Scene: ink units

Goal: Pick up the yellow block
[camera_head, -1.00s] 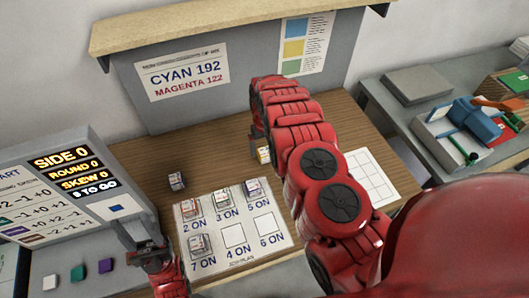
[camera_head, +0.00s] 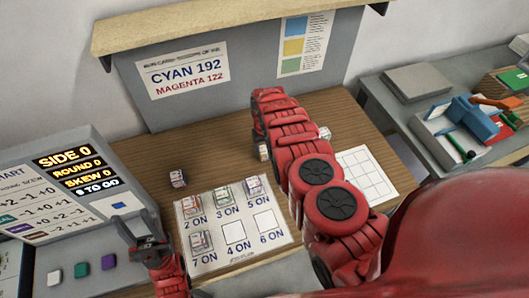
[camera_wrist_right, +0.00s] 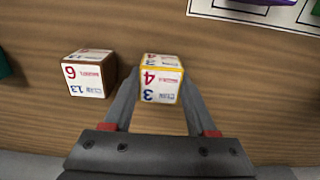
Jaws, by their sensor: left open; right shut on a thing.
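The yellow block (camera_wrist_right: 161,80) is a white cube with yellow edges and printed numbers. In the right wrist view it sits between the fingers of my right gripper (camera_wrist_right: 161,92), which is shut on it. In the head view, a block that appears to be this one (camera_head: 263,152) shows partly beside my right arm. That arm hides the right gripper there. Whether the block has left the wood cannot be told. My left gripper (camera_head: 140,234) is open and empty at the lower left, near the panel.
A brown-edged block (camera_wrist_right: 90,74) stands beside the yellow one. Another block (camera_head: 324,133) shows right of my arm. A numbered card (camera_head: 215,235) holds several blocks. A grid sheet (camera_head: 366,178) lies at right.

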